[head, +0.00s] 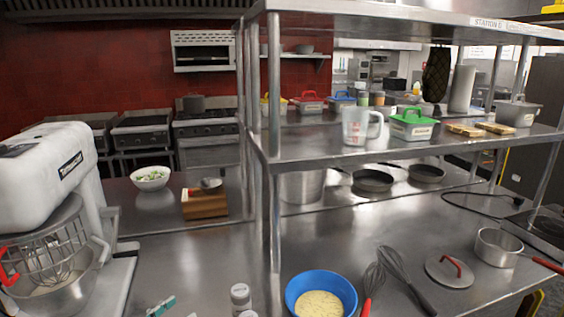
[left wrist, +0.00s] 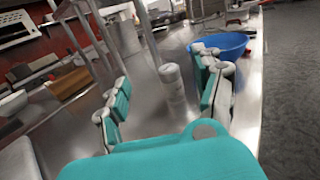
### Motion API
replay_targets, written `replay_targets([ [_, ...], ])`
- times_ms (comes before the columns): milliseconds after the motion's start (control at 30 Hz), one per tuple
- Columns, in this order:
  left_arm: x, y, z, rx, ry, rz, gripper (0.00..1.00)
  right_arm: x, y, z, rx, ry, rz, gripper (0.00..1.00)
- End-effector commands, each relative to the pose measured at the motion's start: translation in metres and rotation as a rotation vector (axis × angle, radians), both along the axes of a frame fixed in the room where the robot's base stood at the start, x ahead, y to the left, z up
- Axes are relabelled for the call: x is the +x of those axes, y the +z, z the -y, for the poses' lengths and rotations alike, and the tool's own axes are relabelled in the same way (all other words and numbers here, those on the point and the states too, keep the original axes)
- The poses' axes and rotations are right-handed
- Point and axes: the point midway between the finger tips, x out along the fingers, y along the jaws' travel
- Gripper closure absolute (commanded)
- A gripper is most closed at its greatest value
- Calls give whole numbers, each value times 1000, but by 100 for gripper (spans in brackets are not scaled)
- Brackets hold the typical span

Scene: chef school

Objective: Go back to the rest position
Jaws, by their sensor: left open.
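My left gripper (left wrist: 165,98) is open in the left wrist view, with its teal-padded fingers apart and nothing between them. A white-lidded jar (left wrist: 171,76) stands on the steel counter beyond the fingers, apart from them. In the head view only a small teal and grey part of my left gripper (head: 162,306) shows at the bottom edge, left of the jar (head: 240,294). My right gripper is not in view.
A blue bowl (head: 334,281) with pale yellow contents stands right of the jar, with whisks (head: 397,268) beside it. A white stand mixer (head: 50,170) is at left. The steel shelf rack (head: 272,190) rises behind. The counter (head: 195,255) between mixer and rack is mostly clear.

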Motion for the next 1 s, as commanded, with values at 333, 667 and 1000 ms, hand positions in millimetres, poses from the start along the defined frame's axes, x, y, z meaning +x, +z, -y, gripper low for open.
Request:
replay_targets([
  [333, 0, 5, 0, -289, 153, -130, 32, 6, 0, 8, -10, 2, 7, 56],
  [667, -13, -8, -16, -825, 428, -391, 32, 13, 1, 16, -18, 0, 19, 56],
  [1000, -116, -98, -32, -1864, 1068, -899, 32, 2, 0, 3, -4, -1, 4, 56],
])
